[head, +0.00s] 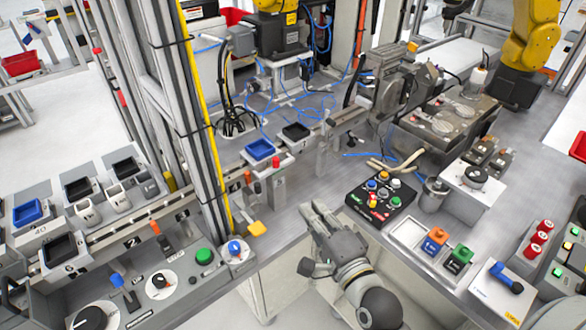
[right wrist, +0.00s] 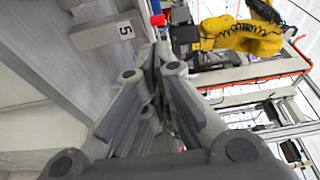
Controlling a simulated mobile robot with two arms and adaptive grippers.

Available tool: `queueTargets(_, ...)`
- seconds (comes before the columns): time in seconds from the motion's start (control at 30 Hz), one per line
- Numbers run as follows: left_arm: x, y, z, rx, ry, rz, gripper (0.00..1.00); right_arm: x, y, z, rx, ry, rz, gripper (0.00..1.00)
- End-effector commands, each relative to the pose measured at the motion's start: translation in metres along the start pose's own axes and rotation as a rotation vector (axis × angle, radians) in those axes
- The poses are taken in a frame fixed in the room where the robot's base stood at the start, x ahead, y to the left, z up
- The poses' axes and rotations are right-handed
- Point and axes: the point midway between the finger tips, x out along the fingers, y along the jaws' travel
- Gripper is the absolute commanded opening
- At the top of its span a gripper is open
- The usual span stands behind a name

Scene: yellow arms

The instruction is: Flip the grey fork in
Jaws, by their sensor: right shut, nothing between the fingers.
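My right gripper (head: 320,208) reaches up from the bottom middle of the head view. Its fingers are together with nothing between them. It is in front of the table's near edge, left of the black button box (head: 380,200). In the right wrist view its fingers (right wrist: 150,55) converge, empty. A pale two-pronged piece (head: 395,166) lies behind the button box, apart from the gripper; I cannot tell whether it is the grey fork. A dark shape (head: 10,290) at the left edge may be my left gripper; its fingers cannot be made out.
A column with a yellow strip (head: 199,110) stands left of my right gripper. A label 5 (right wrist: 125,30) shows on a grey block.

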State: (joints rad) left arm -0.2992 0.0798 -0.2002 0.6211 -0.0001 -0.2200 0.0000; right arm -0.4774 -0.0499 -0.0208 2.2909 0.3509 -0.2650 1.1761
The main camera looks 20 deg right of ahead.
Motion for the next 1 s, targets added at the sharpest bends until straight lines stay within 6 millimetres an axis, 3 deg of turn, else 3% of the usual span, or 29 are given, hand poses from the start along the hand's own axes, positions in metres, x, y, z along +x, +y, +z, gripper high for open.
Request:
queueTargets(0.47,-0.002,0.0,0.001,0.0,-0.001,0.0,0.4,0.006,-0.003,0.0,0.001,0.001,-0.004,0.0)
queueTargets(0.67,-0.01,0.0,0.0,0.0,-0.002,0.0,0.4,0.031,-0.004,0.0,0.002,0.0,-0.004,0.0)
queueTargets(1.0,-0.024,-0.001,-0.001,0.0,-0.003,0.0,0.4,0.088,-0.004,0.0,0.001,0.0,-0.004,0.0)
